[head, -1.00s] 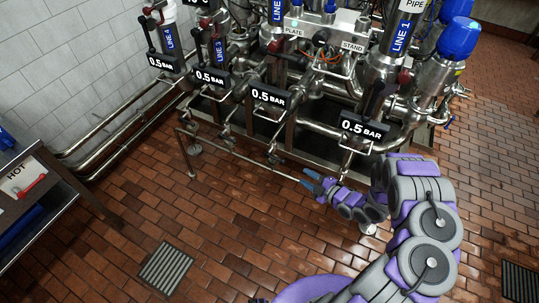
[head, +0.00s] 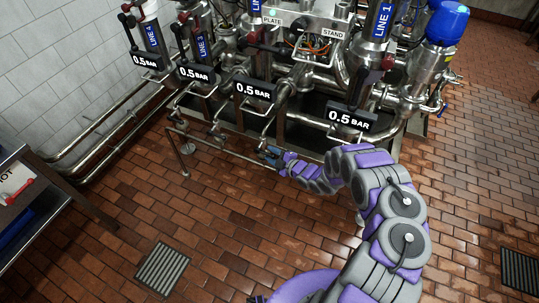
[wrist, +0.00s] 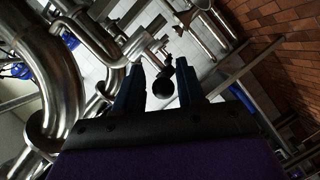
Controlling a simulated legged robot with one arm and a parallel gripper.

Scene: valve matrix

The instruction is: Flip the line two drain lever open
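My gripper (head: 268,151) reaches in low at the pipework, under the third gauge sign from the left. In the wrist view its two dark blue fingers (wrist: 160,72) are apart. A dark round knob (wrist: 163,89) shows in the gap between them, touching neither finger clearly. It looks like the end of a lever on a thin pipe, but which line it belongs to is not readable there. The line two drain pipe (head: 268,125) comes down below the third 0.5 BAR sign (head: 253,90). Its lever is too small and partly hidden by my gripper in the head view.
A thin horizontal rail (head: 225,148) on short posts runs in front of the valves, close to my gripper. Large steel pipes (wrist: 45,75) stand close at the left in the wrist view. The brick floor (head: 215,210) is open. A dark table (head: 40,205) stands at the left.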

